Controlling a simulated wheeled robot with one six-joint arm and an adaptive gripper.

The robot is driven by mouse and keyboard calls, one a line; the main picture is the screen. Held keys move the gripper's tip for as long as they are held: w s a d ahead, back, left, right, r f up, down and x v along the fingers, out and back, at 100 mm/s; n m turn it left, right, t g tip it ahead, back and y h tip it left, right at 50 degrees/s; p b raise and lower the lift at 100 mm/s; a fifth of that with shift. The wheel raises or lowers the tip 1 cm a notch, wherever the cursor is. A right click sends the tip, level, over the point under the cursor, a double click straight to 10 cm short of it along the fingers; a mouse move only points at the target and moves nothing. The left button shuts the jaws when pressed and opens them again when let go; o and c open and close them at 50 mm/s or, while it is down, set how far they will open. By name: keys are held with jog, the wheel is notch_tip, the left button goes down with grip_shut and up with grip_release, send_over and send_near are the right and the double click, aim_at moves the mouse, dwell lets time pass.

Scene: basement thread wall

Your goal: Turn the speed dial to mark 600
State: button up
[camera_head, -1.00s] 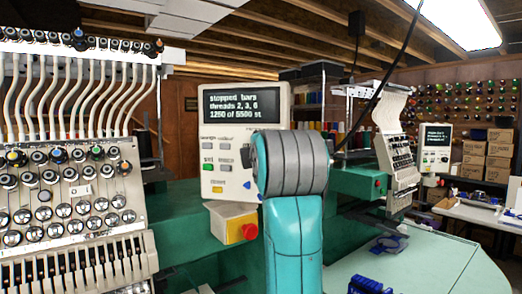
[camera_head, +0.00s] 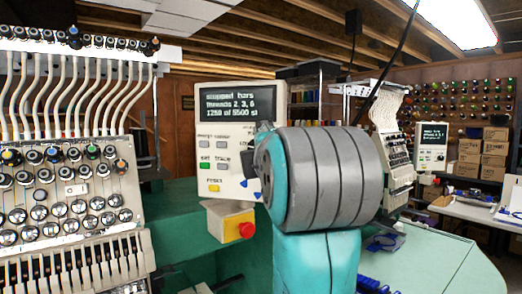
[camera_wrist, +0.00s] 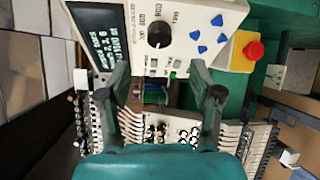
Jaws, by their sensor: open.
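The speed dial (camera_wrist: 159,34) is a round black knob on the cream control panel (camera_wrist: 217,18), near the top of the wrist view. Printed numbers stand beside it, but they are too small and tilted to read surely, and I cannot tell which mark it points at. My gripper (camera_wrist: 160,78) is open and empty, its two fingers spread below the dial in the picture and apart from it. In the head view, my arm covers the dial; the panel's left side (camera_head: 205,150) shows, with its screen (camera_head: 236,104) reading a stopped state.
A yellow box with a red button (camera_head: 246,230) sits below the panel; the button also shows in the wrist view (camera_wrist: 254,50). Blue arrow buttons (camera_wrist: 202,36) lie close to the dial. A multi-needle embroidery head (camera_head: 75,190) stands at left. A pale green table (camera_head: 430,265) is at right.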

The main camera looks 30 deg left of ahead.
jog(key=shift+v, duration=1.4)
jog(key=shift+f, duration=0.15)
